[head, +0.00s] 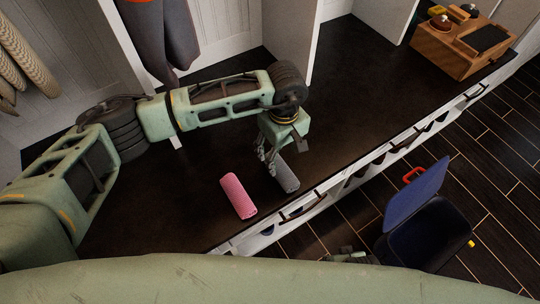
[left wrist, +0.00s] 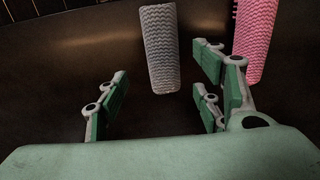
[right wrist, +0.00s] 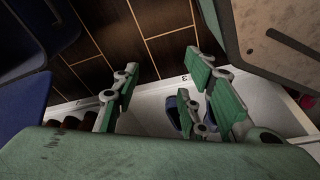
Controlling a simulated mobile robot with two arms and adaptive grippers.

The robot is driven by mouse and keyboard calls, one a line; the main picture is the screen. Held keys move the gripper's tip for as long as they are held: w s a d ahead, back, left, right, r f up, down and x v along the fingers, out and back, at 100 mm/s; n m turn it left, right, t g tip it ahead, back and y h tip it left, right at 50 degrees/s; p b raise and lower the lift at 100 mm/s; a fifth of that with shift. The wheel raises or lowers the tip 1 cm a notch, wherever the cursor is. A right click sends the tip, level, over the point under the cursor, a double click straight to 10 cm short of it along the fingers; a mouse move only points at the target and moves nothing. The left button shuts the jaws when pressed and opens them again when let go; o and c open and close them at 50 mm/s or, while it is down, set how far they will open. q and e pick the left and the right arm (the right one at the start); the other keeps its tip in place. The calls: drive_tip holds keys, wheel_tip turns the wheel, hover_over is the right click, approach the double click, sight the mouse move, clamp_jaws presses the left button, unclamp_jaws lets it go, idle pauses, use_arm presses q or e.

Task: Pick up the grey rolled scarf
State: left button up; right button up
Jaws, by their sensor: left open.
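The grey rolled scarf (head: 286,176) lies on the dark bench top, close to its front edge. My left gripper (head: 268,156) is just above and beside its far end in the head view. In the left wrist view the grey scarf (left wrist: 161,50) lies beyond the open fingers of my left gripper (left wrist: 160,100), and nothing is between them. A pink rolled item (head: 238,195) lies to the left of the grey scarf, apart from it. My right gripper (right wrist: 160,95) shows in its wrist view with fingers spread and empty, over the front of the bench.
A wooden box (head: 452,52) with small items stands at the bench's far right end. A blue open-lidded bin (head: 412,205) stands on the dark floor. Dark trousers (head: 160,40) hang at the back wall. The bench right of the grey scarf is clear.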

sight(280, 166)
use_arm(q)
drive_tip(key=f, duration=0.7)
drive_tip(key=shift+s+f, duration=0.25)
drive_tip(key=shift+s, duration=0.15)
drive_tip(key=shift+c, duration=0.2)
drive_tip(key=c, duration=1.3)
drive_tip(key=shift+o, duration=0.2)
drive_tip(key=shift+r, duration=0.1)
